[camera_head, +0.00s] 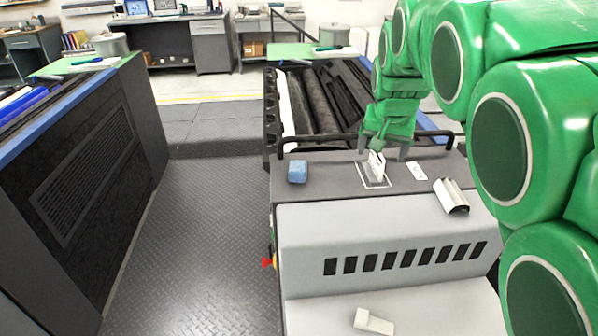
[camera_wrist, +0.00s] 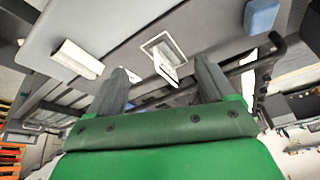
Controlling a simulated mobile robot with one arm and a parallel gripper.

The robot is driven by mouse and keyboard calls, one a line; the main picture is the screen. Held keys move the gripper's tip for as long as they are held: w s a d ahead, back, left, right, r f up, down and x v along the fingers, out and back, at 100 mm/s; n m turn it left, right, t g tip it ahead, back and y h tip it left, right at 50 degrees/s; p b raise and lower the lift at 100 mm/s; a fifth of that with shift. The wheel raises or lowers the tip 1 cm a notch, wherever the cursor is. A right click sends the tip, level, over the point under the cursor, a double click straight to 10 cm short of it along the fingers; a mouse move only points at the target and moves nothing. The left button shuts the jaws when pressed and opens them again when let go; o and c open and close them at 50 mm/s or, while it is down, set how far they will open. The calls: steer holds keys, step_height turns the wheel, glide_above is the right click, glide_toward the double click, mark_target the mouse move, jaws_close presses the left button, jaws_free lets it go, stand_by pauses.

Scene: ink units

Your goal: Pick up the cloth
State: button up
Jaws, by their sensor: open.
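A small blue block-like thing (camera_head: 297,171), which looks like the folded cloth, lies on the dark grey top of the machine (camera_head: 325,170) near its left edge. It also shows in the wrist view (camera_wrist: 261,16) at the upper right, outside the fingers. My gripper (camera_head: 383,154) is above the machine top, to the right of the blue cloth and apart from it. Its two fingers (camera_wrist: 162,68) are open. A white tilted piece (camera_head: 376,165) in a white outlined square shows between the fingers in both views; I cannot tell whether they touch it.
A white label-like plate (camera_head: 416,171) and a silvery curved piece (camera_head: 451,195) lie right of the square. A black rail (camera_head: 330,139) runs behind the top. A light piece (camera_head: 373,322) lies on the lower front. The floor (camera_head: 200,240) at left is clear.

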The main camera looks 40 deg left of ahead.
steer(key=s+a+f+n, duration=0.1)
steer(key=a+f, duration=0.3)
steer(key=a, duration=0.8)
steer(key=n, duration=0.2)
glide_above(298, 166)
steer(key=s+d, duration=0.2)
steer(key=s, duration=0.1)
steer(key=f, duration=0.3)
steer(key=shift+w+a+f+y, duration=0.1)
steer(key=shift+w+f+y, duration=0.15)
steer(key=shift+f+y, duration=0.05)
steer(key=shift+w+a+f, duration=0.1)
steer(key=shift+a+f, duration=0.1)
steer(key=shift+f, duration=0.25)
steer(key=shift+x, duration=3.45)
steer(key=shift+r, duration=0.1)
steer(key=c, duration=1)
steer(key=shift+c, duration=0.2)
steer(key=shift+w, duration=0.1)
